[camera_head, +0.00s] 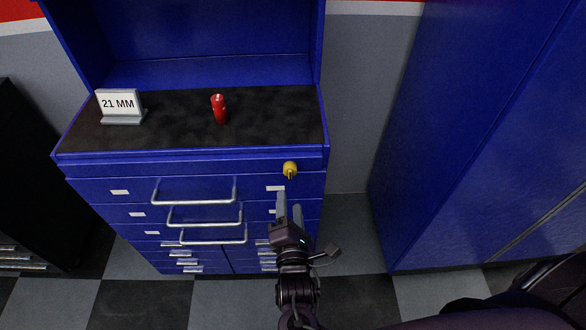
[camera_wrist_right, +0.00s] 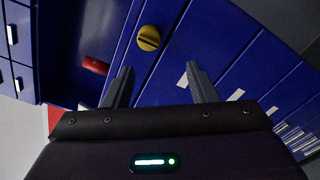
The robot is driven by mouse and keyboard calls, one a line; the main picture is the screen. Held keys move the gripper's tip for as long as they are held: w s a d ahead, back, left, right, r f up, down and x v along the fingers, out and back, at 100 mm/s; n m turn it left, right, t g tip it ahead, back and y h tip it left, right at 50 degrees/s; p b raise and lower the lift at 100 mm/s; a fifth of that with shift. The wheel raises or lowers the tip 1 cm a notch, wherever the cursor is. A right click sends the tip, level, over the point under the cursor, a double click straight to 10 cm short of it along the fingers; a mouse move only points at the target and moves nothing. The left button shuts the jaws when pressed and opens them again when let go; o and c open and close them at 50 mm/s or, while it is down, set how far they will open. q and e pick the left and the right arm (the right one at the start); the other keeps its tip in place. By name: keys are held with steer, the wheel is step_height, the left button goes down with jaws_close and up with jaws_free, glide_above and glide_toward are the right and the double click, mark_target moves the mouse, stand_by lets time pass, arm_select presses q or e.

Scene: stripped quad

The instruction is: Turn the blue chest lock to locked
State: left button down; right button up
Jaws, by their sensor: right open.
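The blue chest (camera_head: 100,172) stands ahead of me, with a dark top and several drawers. Its lock (camera_head: 290,169) is a round yellow knob on the upper right of the front; it also shows in the right wrist view (camera_wrist_right: 149,38), with a dark slot across its face. My right gripper (camera_head: 289,205) is open and empty, just below the lock in the head view. In the right wrist view its two fingers (camera_wrist_right: 160,82) are spread, with the lock beyond their tips and apart from them. My left gripper is not in view.
A red cylinder (camera_head: 219,109) and a "21 MM" sign (camera_head: 120,105) stand on the chest top. Silver drawer handles (camera_head: 195,202) stick out left of my gripper. A tall blue cabinet (camera_head: 480,130) stands at the right, across a floor gap.

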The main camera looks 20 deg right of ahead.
mark_target(290, 176)
steer(key=w, duration=0.2)
steer(key=w+d+r, duration=0.1)
steer(key=w, duration=0.2)
steer(key=w+d+p, duration=0.1)
steer(key=w, duration=0.1)
steer(key=shift+w+d+r, duration=0.15)
steer(key=shift+d+r, duration=0.05)
steer(key=shift+r, duration=0.15)
steer(key=c, duration=1)
